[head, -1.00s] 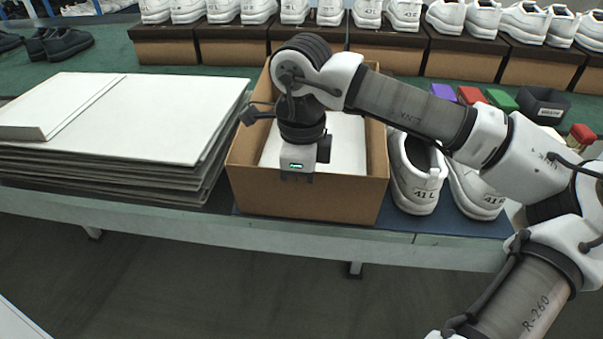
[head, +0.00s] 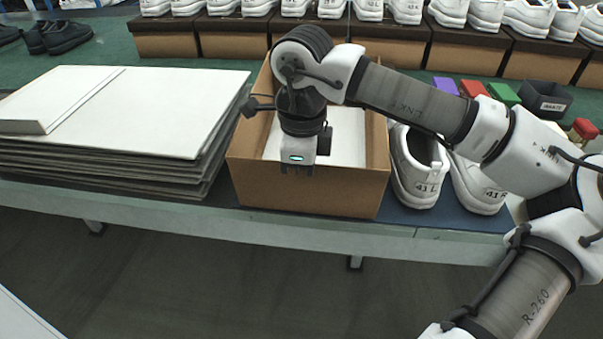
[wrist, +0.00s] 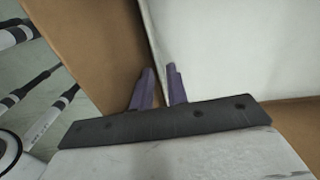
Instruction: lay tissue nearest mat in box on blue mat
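The open cardboard box (head: 310,193) stands on the blue mat (head: 455,214). A white sheet, which looks like tissue (head: 348,138), lies inside it; its near part is hidden by my arm and the box wall. My gripper (head: 297,171) points down at the box's near side. In the wrist view the two purple fingers (wrist: 161,82) are close together with a narrow gap. The edge of the white sheet (wrist: 225,50) runs to the fingertips, with brown cardboard (wrist: 105,50) to its left. I cannot tell whether the fingers grip the sheet.
A stack of grey-edged boards with a white top (head: 150,110) stands left of the box. White shoes (head: 418,165) marked 41 stand close on its right. Coloured blocks (head: 503,94) and a dark bin (head: 545,98) lie behind them. Shoes on brown boxes (head: 455,50) line the back.

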